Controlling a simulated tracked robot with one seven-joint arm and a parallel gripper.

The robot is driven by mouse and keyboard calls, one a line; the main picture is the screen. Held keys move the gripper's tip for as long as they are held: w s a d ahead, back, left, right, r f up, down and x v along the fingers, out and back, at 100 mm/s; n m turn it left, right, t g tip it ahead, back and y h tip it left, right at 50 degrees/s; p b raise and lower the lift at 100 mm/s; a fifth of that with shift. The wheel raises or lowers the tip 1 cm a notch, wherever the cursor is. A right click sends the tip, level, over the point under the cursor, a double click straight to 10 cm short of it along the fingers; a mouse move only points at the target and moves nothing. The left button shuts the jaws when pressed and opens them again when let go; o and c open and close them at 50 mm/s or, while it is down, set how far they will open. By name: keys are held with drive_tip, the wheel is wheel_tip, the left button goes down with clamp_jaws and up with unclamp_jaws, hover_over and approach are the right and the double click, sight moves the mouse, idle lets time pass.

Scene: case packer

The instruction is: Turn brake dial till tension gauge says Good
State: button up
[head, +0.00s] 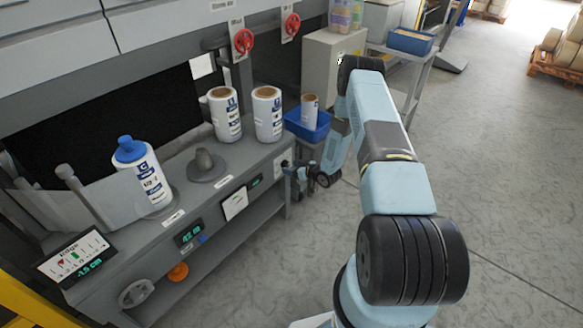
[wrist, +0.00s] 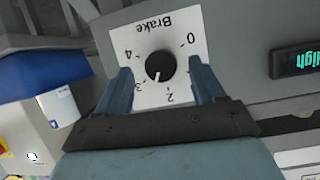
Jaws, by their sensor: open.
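The brake dial (wrist: 160,65) is a round black knob on a white plate marked "Brake", seen upside down in the wrist view. Its white pointer lies between 2 and 3 on the 0 to 4 scale. My gripper (wrist: 161,68) is open, with one finger on each side of the knob and visible gaps to it. The tension gauge (wrist: 298,60), a dark display to the right, shows green "High" upside down. In the head view, a small green display (head: 256,182) sits on the machine's front near my gripper, too small to read.
A blue bin (head: 308,126) holding a roll stands beside the machine's right end; it also shows at left in the wrist view (wrist: 45,80). Two label rolls (head: 226,120) stand on the machine top. Red handwheels (head: 243,40) hang above. Open floor lies to the right.

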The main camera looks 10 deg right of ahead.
drive_tip(key=shift+x, duration=1.15)
drive_tip(key=c, duration=1)
drive_tip(key=shift+n+t+h, duration=0.9)
drive_tip(key=shift+n, duration=1)
drive_tip(key=shift+c, duration=0.2)
drive_tip(key=o, duration=1)
drive_tip(key=shift+o, duration=0.2)
drive_tip(key=shift+s, duration=0.1)
